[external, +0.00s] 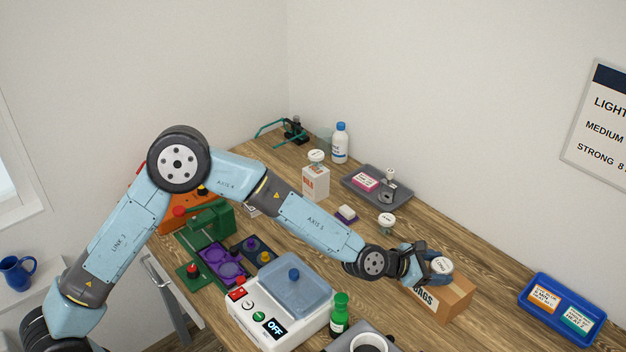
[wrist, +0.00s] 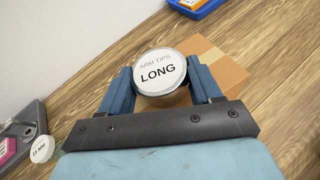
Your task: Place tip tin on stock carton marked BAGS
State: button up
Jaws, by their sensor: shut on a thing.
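A round tip tin (external: 442,266) with a white lid is between the fingers of my gripper (external: 432,264). In the wrist view the tin (wrist: 160,73) reads "ARM TIPS LONG", and the fingers of my gripper (wrist: 162,87) are shut on its sides. The brown stock carton (external: 456,299) is right under the tin; its lettering is partly hidden by my gripper, with only the end of "BAGS" showing. The carton's top (wrist: 212,58) shows behind the tin in the wrist view. I cannot tell whether the tin touches the carton.
A second white-lidded tin (external: 386,219) stands on the bench, and another (external: 316,155) is on a white carton (external: 315,181). A blue tray (external: 553,318) lies to the right. A white device (external: 257,318) reading OFF and a green bottle (external: 339,315) stand in front.

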jog(key=shift+f, duration=0.1)
jog(key=o, duration=1.1)
jog(key=shift+c, duration=0.2)
jog(key=v, duration=1.2)
